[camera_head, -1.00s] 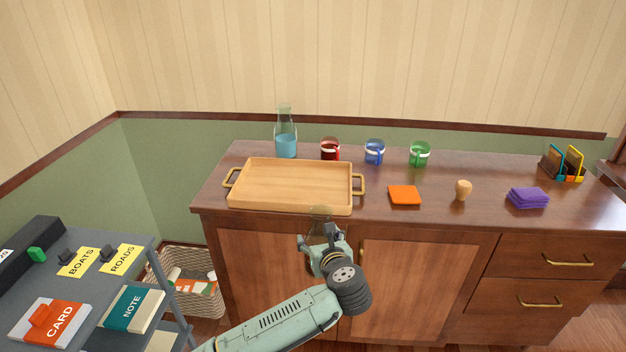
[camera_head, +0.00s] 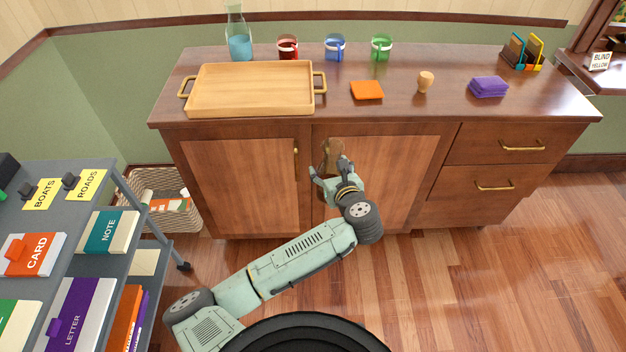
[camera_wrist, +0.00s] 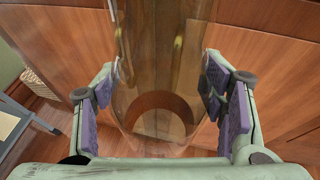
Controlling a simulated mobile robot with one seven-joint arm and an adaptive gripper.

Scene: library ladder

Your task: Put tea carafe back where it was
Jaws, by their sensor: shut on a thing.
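My gripper (camera_head: 329,171) is shut on a clear glass carafe (camera_head: 326,152) with brownish, tea-like content. In the head view it holds the carafe in front of the sideboard's doors, below the top's front edge. In the wrist view the carafe (camera_wrist: 160,75) fills the middle, between the purple finger pads of my gripper (camera_wrist: 165,85). It looks clear of any surface. In the head view much of the carafe is small and hard to make out against the wood.
A grey cart (camera_head: 75,255) stands left.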

